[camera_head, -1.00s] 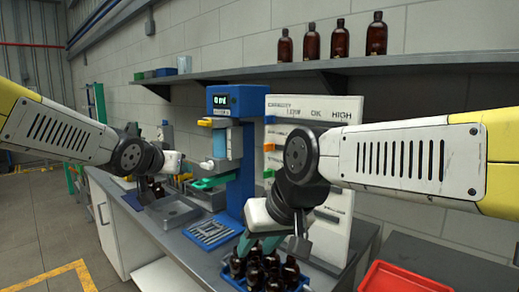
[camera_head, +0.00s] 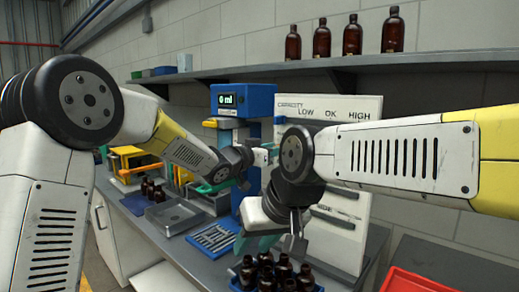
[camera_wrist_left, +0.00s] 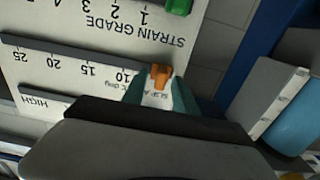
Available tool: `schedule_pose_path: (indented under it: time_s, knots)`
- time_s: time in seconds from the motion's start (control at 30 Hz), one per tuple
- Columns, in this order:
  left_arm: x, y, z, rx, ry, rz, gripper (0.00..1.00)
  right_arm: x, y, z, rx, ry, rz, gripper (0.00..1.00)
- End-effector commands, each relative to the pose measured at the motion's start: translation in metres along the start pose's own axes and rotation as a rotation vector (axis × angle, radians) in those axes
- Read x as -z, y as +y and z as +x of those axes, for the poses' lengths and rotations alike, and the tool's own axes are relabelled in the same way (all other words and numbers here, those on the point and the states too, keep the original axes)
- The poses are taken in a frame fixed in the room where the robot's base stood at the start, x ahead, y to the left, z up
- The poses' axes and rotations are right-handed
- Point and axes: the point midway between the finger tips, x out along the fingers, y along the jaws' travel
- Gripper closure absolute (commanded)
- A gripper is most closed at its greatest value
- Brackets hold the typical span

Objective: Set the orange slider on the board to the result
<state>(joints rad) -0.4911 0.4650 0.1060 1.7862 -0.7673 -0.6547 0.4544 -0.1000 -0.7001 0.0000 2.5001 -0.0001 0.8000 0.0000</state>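The white board (camera_head: 292,103) stands behind the bench with CAPACITY, LOW, OK and HIGH printed on it. In the left wrist view it appears upside down, with STRAIN GRADE and a number scale. The orange slider (camera_wrist_left: 160,76) sits on its track just right of the 10. My left gripper (camera_wrist_left: 160,90) has its teal fingertips on either side of the slider, with small gaps showing. In the head view my left gripper (camera_head: 262,156) is at the board's left side, and the slider is hidden. My right gripper (camera_head: 256,243) points down above brown bottles (camera_head: 283,268), fingers apart, apparently empty.
A green slider (camera_wrist_left: 178,6) is on the strain grade track. The blue machine (camera_head: 243,101) left of the board reads 0 ml. Several amber bottles (camera_head: 352,37) stand on the shelf. A grey tray (camera_head: 173,215) and a red bin (camera_head: 420,284) are nearby.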

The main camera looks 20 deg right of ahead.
Motion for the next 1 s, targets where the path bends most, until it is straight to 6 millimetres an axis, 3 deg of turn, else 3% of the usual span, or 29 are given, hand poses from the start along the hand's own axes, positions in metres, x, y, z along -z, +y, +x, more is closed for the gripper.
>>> schedule_pose_path:
  time_s: [0.13,0.4,0.57,1.0]
  knots:
    - [-0.0005,0.0002,0.0096,0.000,-0.001,0.000,0.65,0.0000,0.0000,0.0000,0.000,0.000,0.000,0.62]
    - [-0.0003,0.0000,0.0104,0.001,-0.001,0.000,0.67,0.0000,0.0000,0.0000,0.000,0.000,0.000,0.62]
    - [-0.0003,-0.0001,0.0103,0.001,-0.001,0.000,0.99,0.0000,0.0000,0.0000,0.000,0.000,0.000,0.62]
    - [-0.0004,-0.0003,0.0101,0.001,-0.001,0.000,1.00,0.0000,0.0000,0.0000,0.000,0.000,0.000,0.62]
